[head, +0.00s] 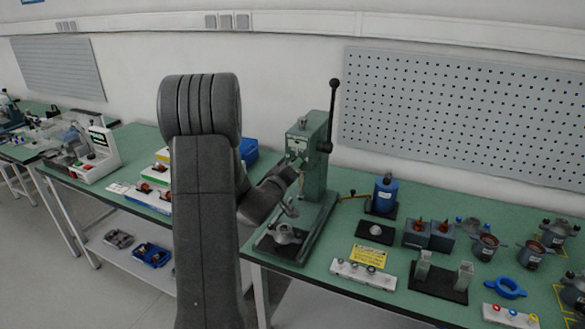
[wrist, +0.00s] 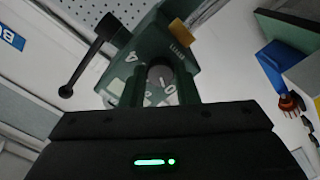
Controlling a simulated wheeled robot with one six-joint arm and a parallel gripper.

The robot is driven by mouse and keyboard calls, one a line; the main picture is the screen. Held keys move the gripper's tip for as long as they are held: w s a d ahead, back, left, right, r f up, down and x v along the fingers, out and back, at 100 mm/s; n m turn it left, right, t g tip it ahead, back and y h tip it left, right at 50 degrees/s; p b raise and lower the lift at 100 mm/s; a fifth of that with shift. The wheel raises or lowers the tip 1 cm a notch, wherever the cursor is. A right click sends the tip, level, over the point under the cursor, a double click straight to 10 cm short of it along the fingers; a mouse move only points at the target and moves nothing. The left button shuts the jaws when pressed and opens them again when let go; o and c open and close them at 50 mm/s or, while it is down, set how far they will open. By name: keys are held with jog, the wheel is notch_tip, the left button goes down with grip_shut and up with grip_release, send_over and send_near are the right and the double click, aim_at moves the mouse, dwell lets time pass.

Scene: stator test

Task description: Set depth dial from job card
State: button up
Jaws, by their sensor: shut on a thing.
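The green arbor press (head: 318,185) stands on the bench, with a black-knobbed lever on its upper right. My gripper (head: 297,166) reaches its head from the left. In the wrist view, my two fingers (wrist: 160,88) are on either side of a round grey dial (wrist: 159,75) on the press face and are shut on it. The dial has a light mark, and white digits, including a 4 and what looks like 10, show around it. Its exact setting is hard to read. A yellow card (head: 369,256) lies on the bench right of the press; its print is too small to read.
The press lever (wrist: 88,60) sticks out at the left in the wrist view. A perforated panel (head: 460,115) hangs behind.

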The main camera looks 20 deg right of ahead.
dwell(0.3)
jog(key=o, duration=1)
jog(key=shift+c, duration=0.2)
jog(key=b+v, duration=0.3)
jog(key=v, duration=1.1)
jog(key=shift+w, duration=0.1)
jog(key=p+x, duration=0.3)
jog(key=x, duration=1.1)
